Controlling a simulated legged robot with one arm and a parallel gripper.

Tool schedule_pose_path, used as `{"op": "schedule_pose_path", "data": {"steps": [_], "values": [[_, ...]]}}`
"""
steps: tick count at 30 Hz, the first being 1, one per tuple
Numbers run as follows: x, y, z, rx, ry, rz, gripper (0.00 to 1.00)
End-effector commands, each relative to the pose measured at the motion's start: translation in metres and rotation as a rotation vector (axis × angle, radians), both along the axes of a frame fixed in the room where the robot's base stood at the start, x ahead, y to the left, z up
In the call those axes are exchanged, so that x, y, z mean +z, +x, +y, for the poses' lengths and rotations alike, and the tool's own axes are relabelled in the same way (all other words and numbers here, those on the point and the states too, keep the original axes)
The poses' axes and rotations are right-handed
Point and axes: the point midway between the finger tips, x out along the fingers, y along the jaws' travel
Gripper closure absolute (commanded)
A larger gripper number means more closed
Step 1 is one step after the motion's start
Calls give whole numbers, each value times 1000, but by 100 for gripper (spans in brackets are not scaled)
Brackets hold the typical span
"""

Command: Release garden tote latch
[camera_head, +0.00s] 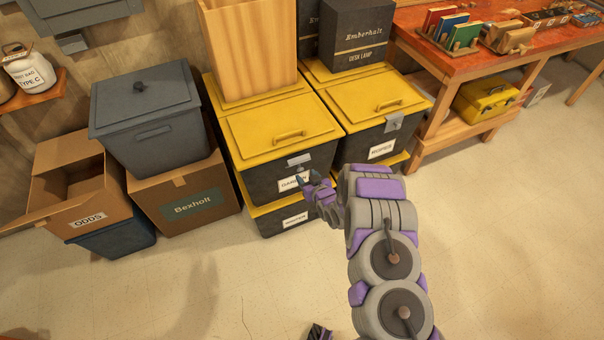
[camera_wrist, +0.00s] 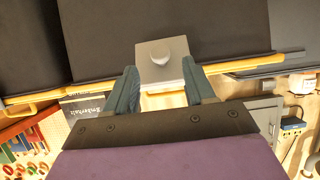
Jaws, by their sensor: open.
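The garden tote (camera_head: 318,159) is a dark box with a yellow lid (camera_head: 282,131) and a partly covered white label on its front, stacked on another tote. Its grey latch (camera_head: 299,161) sits at the front edge of the lid. In the wrist view the latch (camera_wrist: 158,75) is a pale plate with a round knob, lying across the yellow lid edge. My gripper (camera_head: 306,176) is open in front of the tote, just below the latch. In the wrist view my gripper's fingers (camera_wrist: 160,70) stand either side of the latch plate. I cannot tell whether they touch it.
The ropes tote (camera_head: 362,149), also latched, stands close on the right. A Bexholt carton (camera_head: 185,206) and a grey bin (camera_head: 150,120) stand at left. The floor in front is clear.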

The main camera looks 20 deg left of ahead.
Motion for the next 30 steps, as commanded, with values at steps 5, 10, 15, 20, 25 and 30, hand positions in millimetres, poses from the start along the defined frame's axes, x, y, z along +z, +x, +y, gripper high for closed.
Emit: {"op": "schedule_pose_path", "data": {"steps": [5, 10, 15, 20, 25, 30], "values": [[-10, 16, 18, 1, 1, -5, 46], [-17, 25, 29, 2, 1, -3, 46], [-19, 31, 34, 0, 1, -2, 46], [-20, 32, 35, 0, 0, 0, 46], [-19, 32, 35, 0, 1, -1, 47], [-19, 32, 35, 0, 1, -1, 63]]}}
